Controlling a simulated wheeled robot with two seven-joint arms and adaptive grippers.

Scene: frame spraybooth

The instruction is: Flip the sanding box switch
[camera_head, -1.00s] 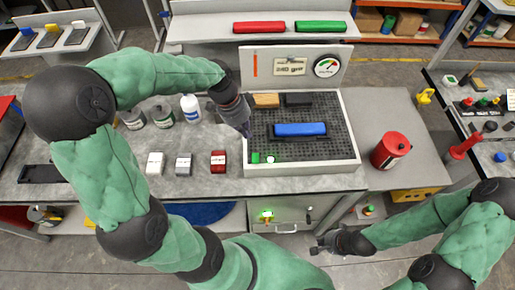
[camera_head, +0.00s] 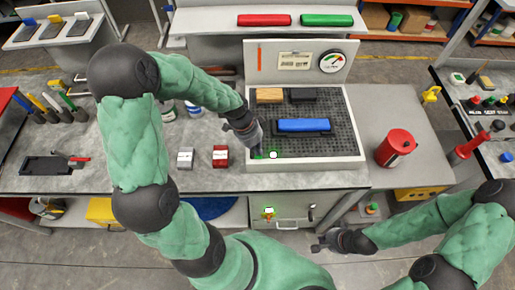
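The sanding box (camera_head: 350,148) stands on the bench at centre, with a dark perforated bed and a back panel carrying a round gauge (camera_head: 331,63). A small green piece (camera_head: 276,153) and a white round knob (camera_head: 273,155) sit at its front left corner, which looks like the switch; the gripper partly covers this spot. My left gripper (camera_head: 258,150) points down at that corner, right beside the knob. I cannot tell whether it touches or how far its fingers are apart. My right gripper (camera_head: 318,241) is low in front of the bench, open and empty.
A blue sanding block (camera_head: 303,125), a wooden block (camera_head: 269,95) and a dark block (camera_head: 303,95) lie in the box. A red canister (camera_head: 396,148) stands to its right. Red (camera_head: 220,157) and grey (camera_head: 185,158) small boxes stand left. The bench between canister and box is clear.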

